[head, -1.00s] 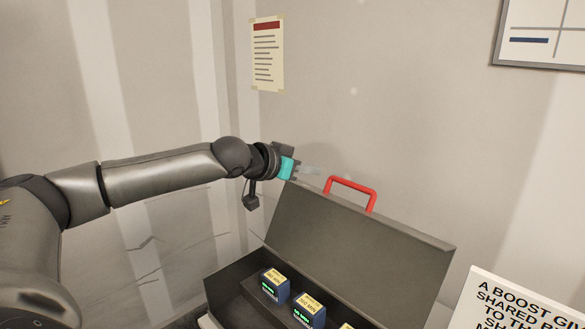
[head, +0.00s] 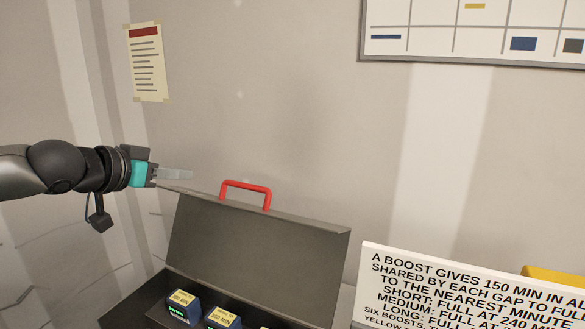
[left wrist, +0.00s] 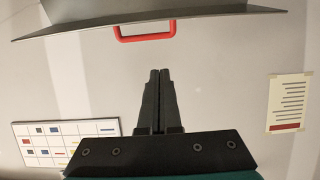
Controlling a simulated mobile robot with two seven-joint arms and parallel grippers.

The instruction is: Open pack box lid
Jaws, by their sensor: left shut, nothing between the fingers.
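The pack box lid (head: 255,248) stands raised and tilted back, with a red handle (head: 246,190) on its top edge. The box's dark body (head: 150,300) is open below it. My left gripper (head: 190,174) is shut and empty, just above the lid's left top corner; I cannot tell whether it touches. In the left wrist view the shut fingers (left wrist: 160,75) point toward the lid edge (left wrist: 220,18) and the red handle (left wrist: 146,36), apart from both. My right gripper is not in view.
Blue blocks with yellow labels (head: 184,306) sit inside the box. A white sign with black text (head: 470,285) stands to the right, with a yellow thing (head: 555,276) behind it. A notice (head: 147,62) and a chart board (head: 470,35) are on the wall.

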